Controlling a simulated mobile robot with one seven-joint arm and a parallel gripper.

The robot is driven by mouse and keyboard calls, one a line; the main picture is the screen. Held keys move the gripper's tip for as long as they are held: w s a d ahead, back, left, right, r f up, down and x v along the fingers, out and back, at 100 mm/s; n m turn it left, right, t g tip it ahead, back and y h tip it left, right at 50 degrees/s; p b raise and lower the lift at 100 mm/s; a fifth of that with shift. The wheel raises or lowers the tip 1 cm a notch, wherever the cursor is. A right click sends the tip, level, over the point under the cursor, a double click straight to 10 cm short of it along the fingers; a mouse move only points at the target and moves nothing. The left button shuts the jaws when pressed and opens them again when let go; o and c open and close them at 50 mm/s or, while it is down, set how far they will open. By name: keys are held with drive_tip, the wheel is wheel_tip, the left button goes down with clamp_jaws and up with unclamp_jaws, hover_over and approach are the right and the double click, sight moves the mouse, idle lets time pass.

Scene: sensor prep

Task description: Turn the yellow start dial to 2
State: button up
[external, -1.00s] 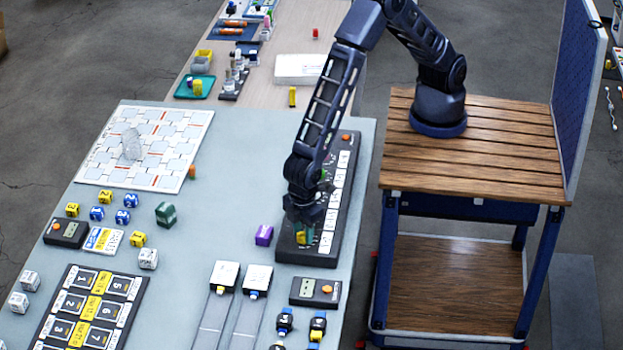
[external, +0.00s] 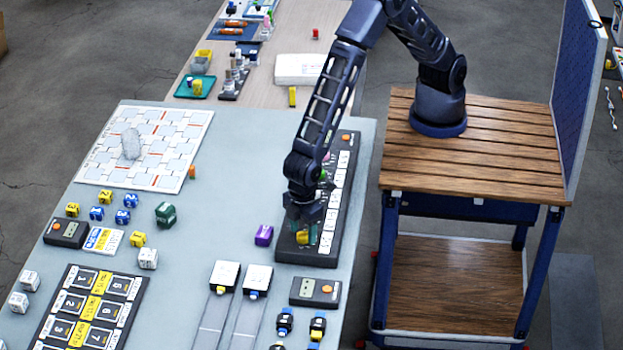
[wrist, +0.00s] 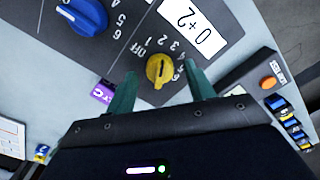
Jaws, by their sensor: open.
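The yellow start dial (wrist: 160,70) sits on the dark control panel (external: 327,250). In the wrist view its ring of marks reads OFF, 1, 2, 3, 4 and on. A dark line on the knob points up, roughly toward 1 and 2; I cannot tell exactly which. The dial also shows in the external view (external: 302,238). My gripper (wrist: 160,69) is open, its green fingers on either side of the dial with gaps between them and the knob. In the external view my gripper (external: 303,232) is low over the panel's near end.
A purple block (external: 264,235) lies left of the panel. A small box with an orange button (external: 315,291) lies in front of it.

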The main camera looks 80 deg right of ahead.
sight(303, 232)
wheel_tip(303, 232, up, 10)
idle(0.5)
drive_tip(key=shift+r, duration=0.1)
drive_tip(key=w+d+r+m+t, duration=0.1)
drive_tip(key=w+d+r+m, duration=0.15)
drive_tip(key=d+r, duration=0.65)
drive_tip(key=w+d+r+m+y, duration=0.1)
drive_tip(key=w+d+r, duration=0.3)
drive_tip(key=d, duration=0.9)
drive_tip(key=w+d+r+m+t, duration=0.1)
drive_tip(key=w+d+r, duration=0.1)
drive_tip(key=d+r, duration=0.75)
drive_tip(key=s+d+r+m+t, duration=0.15)
drive_tip(key=s+d, duration=0.25)
drive_tip(key=d, duration=0.6)
drive_tip(key=s+d+r+m, duration=0.2)
drive_tip(key=s+d+r, duration=0.1)
drive_tip(key=d, duration=0.6)
drive_tip(key=s+d+f+m+t+h, duration=0.1)
drive_tip(key=s+d+m, duration=0.1)
drive_tip(key=s+d, duration=0.9)
drive_tip(key=shift+s+d+f+m, duration=0.25)
drive_tip(key=shift+s+m, duration=0.05)
drive_tip(key=shift+s, duration=0.5)
